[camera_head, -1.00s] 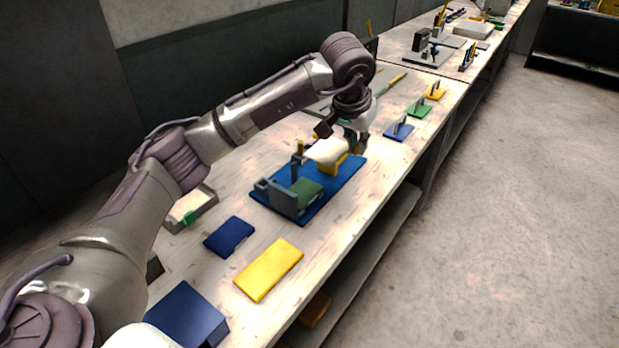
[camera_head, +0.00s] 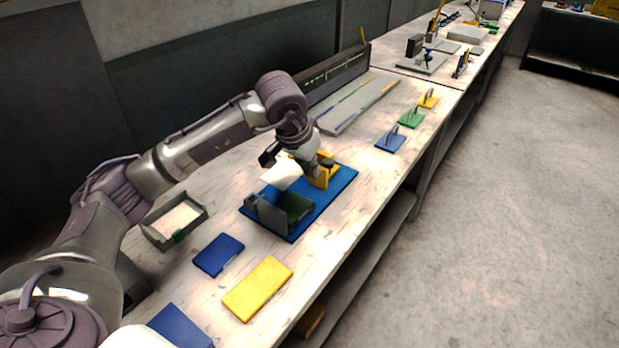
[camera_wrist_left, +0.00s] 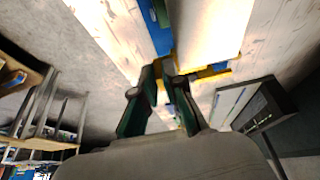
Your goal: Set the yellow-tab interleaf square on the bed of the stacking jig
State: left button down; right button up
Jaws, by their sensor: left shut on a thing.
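My left gripper (camera_head: 308,166) is shut on a white sheet (camera_head: 281,175), which I take to be the yellow-tab interleaf. It hangs over the stacking jig, apart from the bed as far as I can tell. The sheet also shows in the left wrist view (camera_wrist_left: 205,25), beyond the fingers (camera_wrist_left: 160,85); yellow beside it there may be its tab or the jig. The stacking jig has a blue base (camera_head: 335,195), a grey upright block (camera_head: 266,212), a green bed (camera_head: 298,207) and a yellow bracket (camera_head: 324,178). The sheet and arm hide part of the jig.
A grey tray (camera_head: 157,236) with white sheets and a green tab stands left. A blue plate (camera_head: 218,255) and a yellow plate (camera_head: 257,289) lie in front. Blue, green and yellow handled pieces (camera_head: 391,141) line the right edge. A long grey board (camera_head: 350,108) lies behind.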

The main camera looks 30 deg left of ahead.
pick_arm(q)
notch_tip(320, 180, down, 4)
jog(key=shift+p, duration=0.6)
jog(key=shift+f, duration=0.1)
jog(key=shift+f+b, duration=0.25)
jog(key=shift+b, duration=0.1)
jog(key=c, duration=1.3)
grip_release()
jog(key=shift+o, duration=0.2)
